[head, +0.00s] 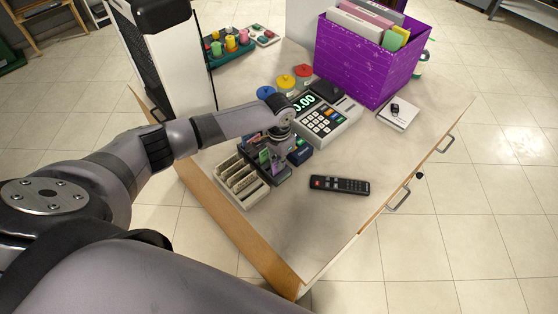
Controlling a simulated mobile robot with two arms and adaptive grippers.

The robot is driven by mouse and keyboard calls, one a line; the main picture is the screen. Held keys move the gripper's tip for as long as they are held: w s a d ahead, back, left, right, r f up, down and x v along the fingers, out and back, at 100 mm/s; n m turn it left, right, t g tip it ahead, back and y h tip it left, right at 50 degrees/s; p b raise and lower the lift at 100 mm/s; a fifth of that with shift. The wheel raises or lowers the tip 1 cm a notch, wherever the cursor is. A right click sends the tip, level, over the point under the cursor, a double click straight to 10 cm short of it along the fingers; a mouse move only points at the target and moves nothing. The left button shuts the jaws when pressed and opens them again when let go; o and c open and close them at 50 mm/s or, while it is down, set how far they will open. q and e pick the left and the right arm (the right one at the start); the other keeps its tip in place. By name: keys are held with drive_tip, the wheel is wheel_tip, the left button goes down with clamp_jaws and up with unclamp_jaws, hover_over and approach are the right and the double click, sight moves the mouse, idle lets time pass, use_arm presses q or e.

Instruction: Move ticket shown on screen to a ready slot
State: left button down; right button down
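My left gripper (270,156) points down over the dark ticket rack (284,177), in which small green and purple tickets (265,157) show. The gripper covers part of this rack, and I cannot tell whether its fingers are open or shut, or touch a ticket. A beige slotted rack (242,184) stands just left of the dark rack; its visible slots look empty. The register screen (304,101) shows green digits ending in "0.00", partly hidden by my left wrist; no ticket is readable on it. My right gripper is not in view.
The cash register (326,120) stands behind the racks, with a small dark blue box (299,152) in front. A black remote (339,185) lies front right. A purple bin (368,58) with folders and a white pad (398,114) are further back. The front counter (300,235) is clear.

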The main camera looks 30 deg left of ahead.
use_arm(q)
drive_tip(key=c, duration=1.7)
unclamp_jaws()
wheel_tip(320, 180, up, 7)
drive_tip(key=p, duration=0.8)
drive_tip(key=shift+r, duration=0.1)
